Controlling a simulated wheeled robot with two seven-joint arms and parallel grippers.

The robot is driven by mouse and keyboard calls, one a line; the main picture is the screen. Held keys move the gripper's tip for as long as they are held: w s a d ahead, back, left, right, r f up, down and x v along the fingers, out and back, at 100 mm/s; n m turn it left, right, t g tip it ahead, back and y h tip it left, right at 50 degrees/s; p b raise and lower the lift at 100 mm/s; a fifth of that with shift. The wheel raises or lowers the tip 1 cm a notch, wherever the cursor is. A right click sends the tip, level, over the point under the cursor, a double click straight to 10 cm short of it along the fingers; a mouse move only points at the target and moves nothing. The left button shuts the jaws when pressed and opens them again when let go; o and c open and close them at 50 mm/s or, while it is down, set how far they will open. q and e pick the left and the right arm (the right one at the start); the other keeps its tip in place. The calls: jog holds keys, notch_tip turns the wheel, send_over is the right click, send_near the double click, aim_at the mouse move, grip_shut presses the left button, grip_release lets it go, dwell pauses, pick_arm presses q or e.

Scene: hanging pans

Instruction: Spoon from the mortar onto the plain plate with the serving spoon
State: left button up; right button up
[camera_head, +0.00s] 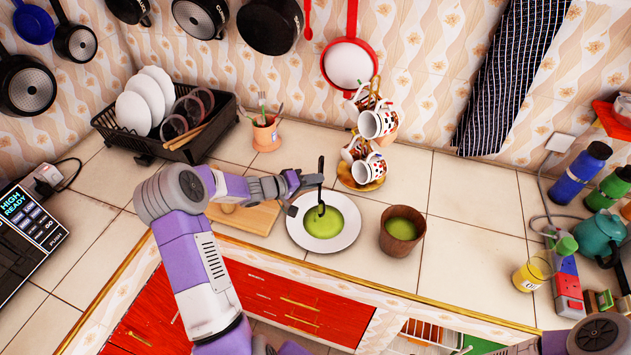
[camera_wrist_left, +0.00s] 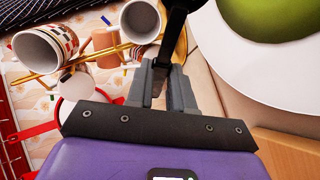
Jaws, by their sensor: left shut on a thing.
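My left gripper (camera_head: 308,181) is shut on the black serving spoon (camera_head: 321,173) and holds it upright over the plain plate. The spoon's lower end shows against the green on the plate; I cannot tell whether it touches. In the left wrist view, the gripper's fingers (camera_wrist_left: 162,85) close around the dark handle (camera_wrist_left: 178,22). The white plain plate (camera_head: 298,235) has a round green pool (camera_head: 330,222) in it. The brown mortar (camera_head: 402,247) stands just right of the plate, with green contents (camera_head: 402,228) inside. My right gripper is out of view.
A cup tree with patterned cups (camera_head: 376,123) stands behind the plate and mortar. A wooden board (camera_head: 250,217) lies left of the plate, partly under my arm. A dish rack (camera_head: 187,148) stands at the back left. The counter right of the mortar is clear up to a yellow cup (camera_head: 530,274).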

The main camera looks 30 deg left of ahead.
pick_arm(q)
jog(key=shift+s+a+f+t+h, duration=0.1)
jog(key=shift+a+f+t+h, duration=0.1)
jog(key=shift+f+t+h, duration=0.15)
jog(key=t+h+b, duration=0.1)
jog(key=b, duration=0.2)
jog(key=shift+f+n, duration=0.2)
jog(key=shift+n, duration=0.1)
jog(key=shift+t+h+b, duration=0.35)
jog(key=shift+h+b, duration=0.3)
jog(key=shift+b, duration=0.75)
notch_tip(320, 180, up, 4)
jog(key=shift+r+p, duration=0.1)
jog(key=shift+p, duration=0.65)
